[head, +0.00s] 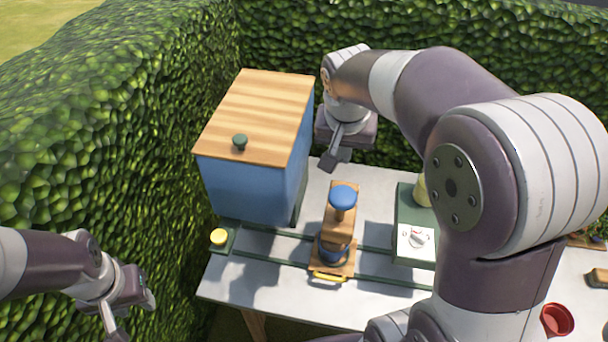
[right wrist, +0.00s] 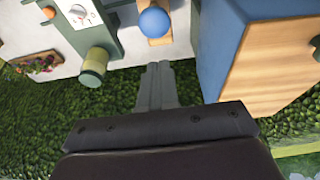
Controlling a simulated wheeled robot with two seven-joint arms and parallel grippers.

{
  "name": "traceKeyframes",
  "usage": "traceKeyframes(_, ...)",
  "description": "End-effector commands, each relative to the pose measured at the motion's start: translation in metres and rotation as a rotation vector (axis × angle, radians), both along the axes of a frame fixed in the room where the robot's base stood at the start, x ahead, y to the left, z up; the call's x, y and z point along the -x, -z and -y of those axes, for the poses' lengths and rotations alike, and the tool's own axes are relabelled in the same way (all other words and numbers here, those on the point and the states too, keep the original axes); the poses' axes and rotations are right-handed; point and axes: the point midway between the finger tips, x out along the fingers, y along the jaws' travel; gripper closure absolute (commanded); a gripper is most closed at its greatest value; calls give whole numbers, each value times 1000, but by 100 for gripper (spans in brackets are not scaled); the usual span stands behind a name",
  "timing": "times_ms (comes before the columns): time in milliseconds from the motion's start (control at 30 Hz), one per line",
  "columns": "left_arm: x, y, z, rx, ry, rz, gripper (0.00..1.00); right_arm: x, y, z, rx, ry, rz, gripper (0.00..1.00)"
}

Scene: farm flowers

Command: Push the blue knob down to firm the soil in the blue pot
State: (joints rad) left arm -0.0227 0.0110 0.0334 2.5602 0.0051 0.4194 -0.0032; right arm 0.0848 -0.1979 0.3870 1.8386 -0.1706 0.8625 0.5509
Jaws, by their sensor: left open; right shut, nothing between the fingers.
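The blue knob (head: 343,197) tops a wooden press stand (head: 338,228) in the middle of the table. It also shows at the top of the right wrist view (right wrist: 154,22). The blue pot (head: 333,254) sits under the press on the wooden base; its soil is hidden. My right gripper (head: 334,163) is shut and empty, behind and above the knob and apart from it; its closed fingers also show in the right wrist view (right wrist: 158,85). My left gripper (head: 128,312) is open and empty at the lower left, off the table.
A blue bin with a wooden lid (head: 255,115) stands left of the press. A yellow button (head: 219,236) is at the table's left. A green box with a dial (head: 414,240) stands right. A red pot (head: 557,319) is at the lower right. Hedges enclose the table.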

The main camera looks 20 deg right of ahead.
Motion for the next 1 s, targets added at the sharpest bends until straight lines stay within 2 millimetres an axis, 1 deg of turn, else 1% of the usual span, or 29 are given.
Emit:
traceKeyframes(333,0,-1,0,0,0,1,60,0,2,0,-4,11,0,100)
traceKeyframes(467,0,-5,0,0,0,1,60,-3,14,2,-4,11,-2,100)
traceKeyframes(567,0,-11,0,0,0,1,60,-7,32,6,-3,11,-5,100)
traceKeyframes(833,0,-25,0,0,0,1,60,-21,89,14,-4,9,-3,100)
traceKeyframes(1000,0,-33,0,0,0,1,60,-23,118,15,-5,8,-2,100)
